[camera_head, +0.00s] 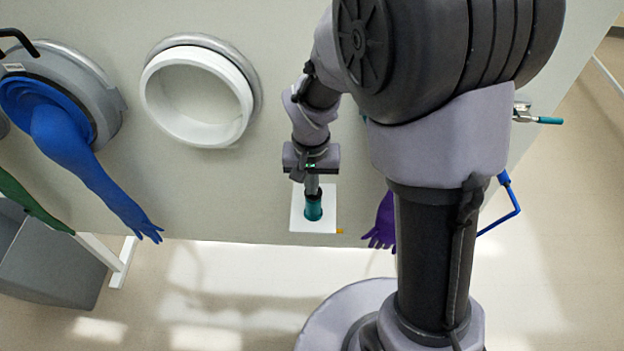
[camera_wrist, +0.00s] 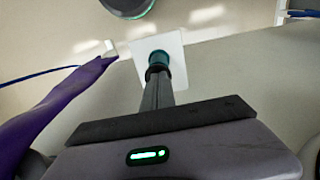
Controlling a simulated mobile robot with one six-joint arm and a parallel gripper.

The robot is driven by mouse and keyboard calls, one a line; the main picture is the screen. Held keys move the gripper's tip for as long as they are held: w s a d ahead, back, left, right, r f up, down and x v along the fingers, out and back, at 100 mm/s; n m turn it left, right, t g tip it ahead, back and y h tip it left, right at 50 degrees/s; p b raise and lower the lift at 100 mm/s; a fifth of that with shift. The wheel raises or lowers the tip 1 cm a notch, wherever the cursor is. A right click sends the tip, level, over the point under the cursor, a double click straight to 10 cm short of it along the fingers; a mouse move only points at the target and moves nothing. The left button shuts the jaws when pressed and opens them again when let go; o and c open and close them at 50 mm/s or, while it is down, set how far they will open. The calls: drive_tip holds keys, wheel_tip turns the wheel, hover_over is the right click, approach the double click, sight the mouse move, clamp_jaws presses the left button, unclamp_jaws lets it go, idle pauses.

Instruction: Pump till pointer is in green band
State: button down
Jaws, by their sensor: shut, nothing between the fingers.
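A teal cylindrical pump knob (camera_head: 313,209) stands out from a white plate (camera_head: 300,218) on the glovebox front. In the wrist view the knob (camera_wrist: 160,57) shows just past my fingertips, with the white plate (camera_wrist: 176,45) behind it. My gripper (camera_head: 312,190) is shut with nothing between its fingers. Its tips (camera_wrist: 156,74) are at the near end of the knob and look in line with it. I cannot tell whether they touch it. No gauge, pointer or green band can be made out in either view.
A purple glove (camera_head: 382,222) hangs right of the plate, close to my arm; it fills the left of the wrist view. A white port ring (camera_head: 197,97) and a blue glove (camera_head: 85,165) are to the left. A blue crank-like handle (camera_head: 512,208) is at right.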

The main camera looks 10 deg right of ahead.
drive_tip(key=shift+s+f, duration=0.2)
drive_tip(key=shift+s, duration=0.05)
drive_tip(key=shift+w, duration=0.1)
wheel_tip(320, 180, up, 14)
drive_tip(key=p, duration=0.6)
drive_tip(key=shift+w+r, duration=0.15)
drive_tip(key=shift+a, duration=0.1)
idle(0.5)
